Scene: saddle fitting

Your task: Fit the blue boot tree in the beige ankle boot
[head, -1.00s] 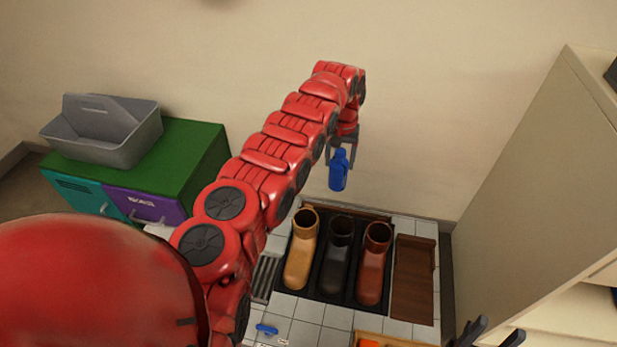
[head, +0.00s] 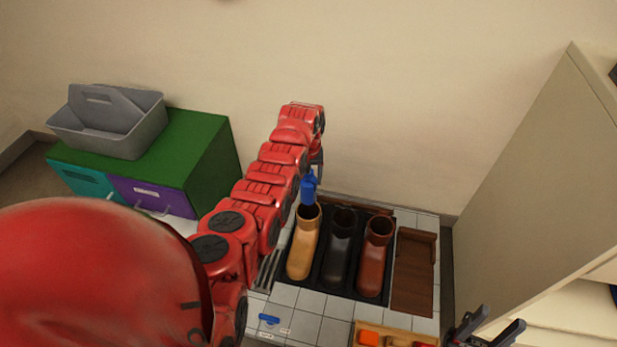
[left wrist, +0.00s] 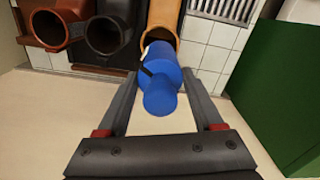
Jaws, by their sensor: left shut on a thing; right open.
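The blue boot tree (head: 309,187) is held in my left gripper (head: 313,172), directly above the open shaft of the beige ankle boot (head: 303,252). In the left wrist view the blue boot tree (left wrist: 161,75) sits between the two fingers, with the opening of the beige boot (left wrist: 162,32) just beyond it. I cannot tell whether its lower end is inside the shaft. The boot stands upright at the left of a black tray. My right gripper (head: 485,328) is open and empty at the lower right.
A black boot (head: 340,250) and a red-brown boot (head: 375,258) stand beside the beige one. A brown wooden rack (head: 414,272) is to their right. A blue handle-like piece (head: 269,320) lies on the tiles in front. A green cabinet (head: 205,150) carries a grey caddy (head: 110,125).

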